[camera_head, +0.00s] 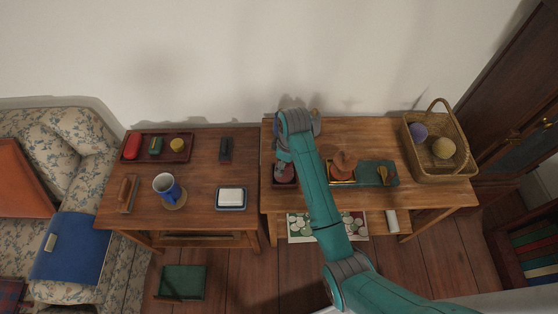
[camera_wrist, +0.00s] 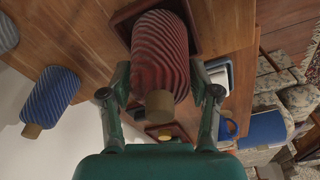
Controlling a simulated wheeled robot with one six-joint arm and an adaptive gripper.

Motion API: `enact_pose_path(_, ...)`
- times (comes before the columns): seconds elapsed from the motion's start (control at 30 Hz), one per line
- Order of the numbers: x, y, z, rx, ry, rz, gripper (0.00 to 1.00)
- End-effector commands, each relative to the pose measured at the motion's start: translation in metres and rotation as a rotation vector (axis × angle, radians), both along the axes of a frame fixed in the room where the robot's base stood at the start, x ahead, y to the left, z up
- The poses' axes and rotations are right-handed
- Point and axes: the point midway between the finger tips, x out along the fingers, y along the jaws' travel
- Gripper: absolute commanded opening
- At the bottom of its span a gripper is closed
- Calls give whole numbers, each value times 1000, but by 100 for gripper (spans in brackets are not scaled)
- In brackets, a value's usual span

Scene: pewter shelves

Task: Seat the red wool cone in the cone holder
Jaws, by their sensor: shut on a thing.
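The red wool cone (camera_wrist: 160,50) has spiral ridges and a tan tip (camera_wrist: 159,106) facing the wrist camera. My gripper (camera_wrist: 160,92) is shut on it, with one finger on each side. In the head view the red cone (camera_head: 284,173) shows below my gripper (camera_head: 284,158), at the front left of the right-hand table. A dark reddish square holder (camera_wrist: 124,14) surrounds the cone's far end in the wrist view. It also shows in the head view (camera_head: 285,185). The cone's base is hidden, so I cannot tell whether it touches the holder's floor.
A blue cone (camera_wrist: 50,95) and a grey cone (camera_wrist: 7,33) stand beside it in the wrist view. Right of my arm are a rust-coloured object (camera_head: 343,162), a green mat (camera_head: 366,173) and a wicker basket (camera_head: 460,167) with yarn balls. The left table holds a blue mug (camera_head: 166,186).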

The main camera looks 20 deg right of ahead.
Motion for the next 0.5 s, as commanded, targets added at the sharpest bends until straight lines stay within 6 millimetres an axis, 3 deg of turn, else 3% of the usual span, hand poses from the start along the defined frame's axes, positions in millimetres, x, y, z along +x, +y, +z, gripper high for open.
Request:
enact_pose_path(0.1, -6, -3, -9, 0, 0, -1, 17)
enact_pose_path(0.43, -5, -3, -12, 0, 0, 0, 17)
enact_pose_path(0.47, -5, -3, -12, 0, 0, 0, 66)
enact_pose_path(0.5, -5, -3, -12, 0, 0, 0, 76)
